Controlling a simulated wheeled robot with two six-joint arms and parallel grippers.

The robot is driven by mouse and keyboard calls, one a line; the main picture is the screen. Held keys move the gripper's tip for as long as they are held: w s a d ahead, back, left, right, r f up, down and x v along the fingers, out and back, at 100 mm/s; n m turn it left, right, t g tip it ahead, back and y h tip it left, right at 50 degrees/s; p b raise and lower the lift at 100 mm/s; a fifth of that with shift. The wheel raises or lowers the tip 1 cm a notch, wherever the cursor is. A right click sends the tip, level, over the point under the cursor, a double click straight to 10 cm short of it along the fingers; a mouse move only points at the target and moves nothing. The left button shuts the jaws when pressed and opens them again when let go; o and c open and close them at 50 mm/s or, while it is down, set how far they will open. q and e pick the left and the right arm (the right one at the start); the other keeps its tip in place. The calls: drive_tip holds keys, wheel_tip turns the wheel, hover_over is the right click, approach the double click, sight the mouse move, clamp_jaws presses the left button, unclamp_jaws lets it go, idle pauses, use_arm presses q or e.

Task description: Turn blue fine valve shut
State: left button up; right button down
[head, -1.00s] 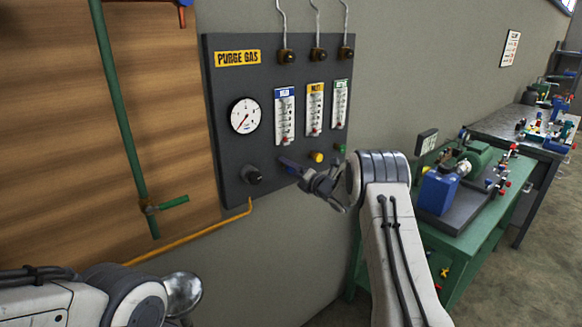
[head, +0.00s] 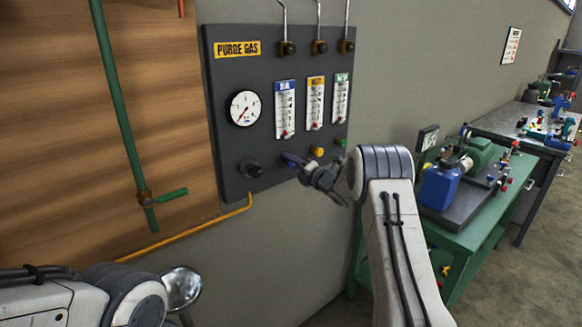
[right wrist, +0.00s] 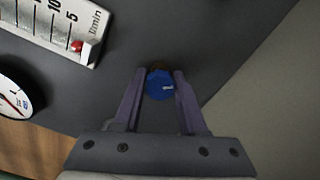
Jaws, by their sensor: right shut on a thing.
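The blue fine valve (right wrist: 160,86) is a small round blue knob with a pale mark, on the dark purge gas panel (head: 228,80). In the right wrist view it sits between the two fingers of my right gripper (right wrist: 159,90), which are shut on its sides. In the head view my right gripper (head: 292,160) reaches the panel below the blue-labelled flow meter (head: 285,108) and hides most of the knob. My left gripper does not show; only part of my left arm is at the lower left.
A yellow knob (head: 318,152) and a green knob (head: 341,144) sit close to the right of my right gripper. A black knob (head: 250,168) and a round gauge (head: 244,108) are to its left. A green bench (head: 478,225) with equipment stands at the right.

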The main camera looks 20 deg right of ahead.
drive_tip(key=m+b, duration=0.1)
drive_tip(key=m, duration=0.2)
drive_tip(key=shift+d+f+b, duration=0.1)
drive_tip(key=shift+f+b, duration=0.05)
drive_tip(key=shift+b, duration=0.15)
drive_tip(key=m, duration=0.2)
drive_tip(key=shift+m+b, duration=0.3)
drive_tip(key=shift+b, duration=0.1)
drive_tip(key=m, duration=0.2)
drive_tip(key=shift+m, duration=0.4)
drive_tip(key=m, duration=0.3)
drive_tip(key=shift+m, duration=0.3)
drive_tip(key=m+p, duration=0.2)
drive_tip(key=m, duration=0.4)
drive_tip(key=m+p, duration=0.2)
drive_tip(key=m, duration=0.2)
drive_tip(key=shift+m, duration=0.3)
drive_tip(key=shift+m+p, duration=0.65)
drive_tip(key=shift+m, duration=0.95)
